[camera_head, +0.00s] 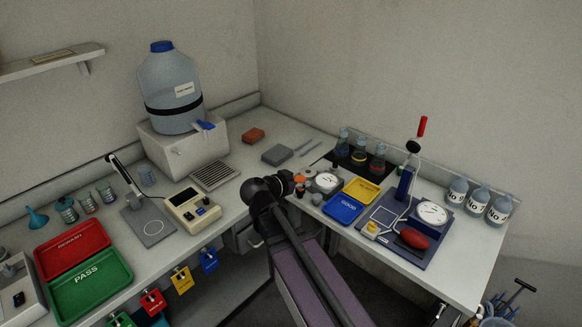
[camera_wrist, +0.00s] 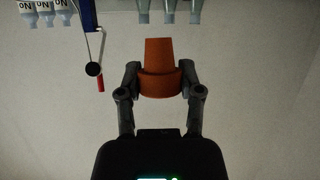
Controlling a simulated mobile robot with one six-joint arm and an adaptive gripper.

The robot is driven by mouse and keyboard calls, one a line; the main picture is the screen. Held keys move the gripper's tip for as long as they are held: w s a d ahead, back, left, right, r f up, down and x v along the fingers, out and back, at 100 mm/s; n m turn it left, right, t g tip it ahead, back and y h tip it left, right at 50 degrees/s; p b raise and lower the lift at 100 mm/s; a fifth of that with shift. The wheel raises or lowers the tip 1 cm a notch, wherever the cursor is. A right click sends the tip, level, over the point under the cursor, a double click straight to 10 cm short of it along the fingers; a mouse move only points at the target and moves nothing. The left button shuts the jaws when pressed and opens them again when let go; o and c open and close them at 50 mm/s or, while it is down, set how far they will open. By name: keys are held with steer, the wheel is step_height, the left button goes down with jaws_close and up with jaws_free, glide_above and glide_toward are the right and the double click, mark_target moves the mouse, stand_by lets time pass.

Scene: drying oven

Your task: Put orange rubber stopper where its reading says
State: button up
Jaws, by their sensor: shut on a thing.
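My gripper (camera_wrist: 160,82) is shut on the orange rubber stopper (camera_wrist: 159,60), a tapered plug held between the two fingers in the wrist view. In the head view my gripper (camera_head: 297,185) is over the back corner of the bench, beside a small white dial gauge (camera_head: 326,181); a bit of orange shows at its tip. A blue tray (camera_head: 343,208) marked GOOD and a yellow tray (camera_head: 361,191) lie to its right. A green tray (camera_head: 90,287) marked PASS and a red tray (camera_head: 72,250) are at far left. No dial reading is legible.
A blue stand with a larger dial (camera_head: 432,213) and a red bulb (camera_head: 413,239) stands at right, near several labelled bottles (camera_head: 478,200). A beige meter (camera_head: 192,208) and a large water jug (camera_head: 170,90) are left. Flasks (camera_head: 360,155) stand behind the trays.

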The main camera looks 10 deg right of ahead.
steer(key=y+b, duration=0.1)
steer(key=b, duration=0.4)
glide_above(300, 193)
steer(key=w+a, duration=0.3)
steer(key=w, duration=0.3)
step_height(300, 193, down, 6)
steer(key=f, duration=0.1)
steer(key=shift+d+r, duration=0.25)
steer(key=shift+r, duration=0.05)
steer(key=shift+f, duration=0.2)
step_height(300, 193, down, 6)
steer(key=b, duration=0.6)
steer(key=shift+f+b, duration=0.2)
steer(key=shift+b, duration=0.15)
steer(key=shift+f+b, duration=0.65)
steer(key=shift+b, duration=0.05)
steer(key=o, duration=1.1)
steer(key=shift+r, duration=0.2)
